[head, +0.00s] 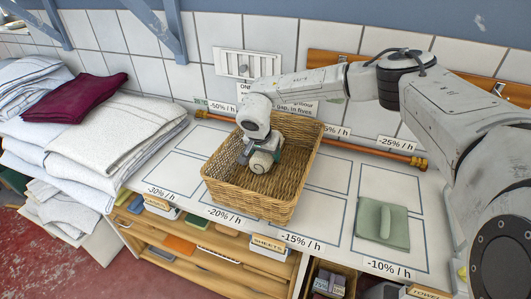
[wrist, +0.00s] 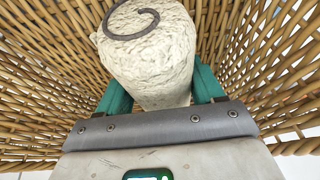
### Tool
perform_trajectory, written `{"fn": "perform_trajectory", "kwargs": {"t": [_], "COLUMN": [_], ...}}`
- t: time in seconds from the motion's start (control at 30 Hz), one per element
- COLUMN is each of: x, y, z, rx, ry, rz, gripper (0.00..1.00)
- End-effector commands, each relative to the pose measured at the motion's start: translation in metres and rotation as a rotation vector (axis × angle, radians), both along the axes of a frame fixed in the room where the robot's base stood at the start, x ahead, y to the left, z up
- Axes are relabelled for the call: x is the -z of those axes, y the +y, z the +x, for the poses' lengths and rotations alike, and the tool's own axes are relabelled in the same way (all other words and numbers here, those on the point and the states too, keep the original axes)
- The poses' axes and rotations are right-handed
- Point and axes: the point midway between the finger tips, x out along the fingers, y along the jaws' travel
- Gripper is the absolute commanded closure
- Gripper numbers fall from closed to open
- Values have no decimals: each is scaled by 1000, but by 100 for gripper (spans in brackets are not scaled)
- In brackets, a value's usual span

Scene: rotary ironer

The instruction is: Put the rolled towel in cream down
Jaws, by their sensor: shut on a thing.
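The rolled cream towel (head: 262,161) is inside the wicker basket (head: 235,201) on the white counter. In the wrist view the towel (wrist: 160,62) stands on end between the green fingers, with a dark spiral showing on its end. My gripper (head: 250,154) is shut on the towel and reaches down into the basket. In the wrist view my gripper (wrist: 160,90) has one finger on each side of the towel. Whether the towel touches the basket floor cannot be told. Basket walls surround the towel and gripper.
Stacked white linens (head: 110,130) and a dark red cloth (head: 87,96) lie at the left. A folded green cloth (head: 382,224) lies on the counter at the right. A copper pipe (head: 375,152) runs along the back. Marked counter areas beside the basket are bare.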

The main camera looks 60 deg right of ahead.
Motion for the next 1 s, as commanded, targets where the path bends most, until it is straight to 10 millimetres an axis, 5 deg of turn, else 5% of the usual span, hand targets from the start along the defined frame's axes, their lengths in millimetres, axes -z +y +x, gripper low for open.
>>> {"fn": "perform_trajectory", "kwargs": {"t": [0.03, 0.07, 0.3, 0.67, 1.0], "x": [2, 2, 1, -4, -61], "y": [0, 0, 0, 1, 24], "z": [0, 0, 0, 0, -3], "rx": [0, 0, 0, -1, -3], "ry": [0, 0, 0, -1, -1], "rz": [0, 0, 0, -1, -3], "gripper": [65, 32, 9, 7, 7]}}
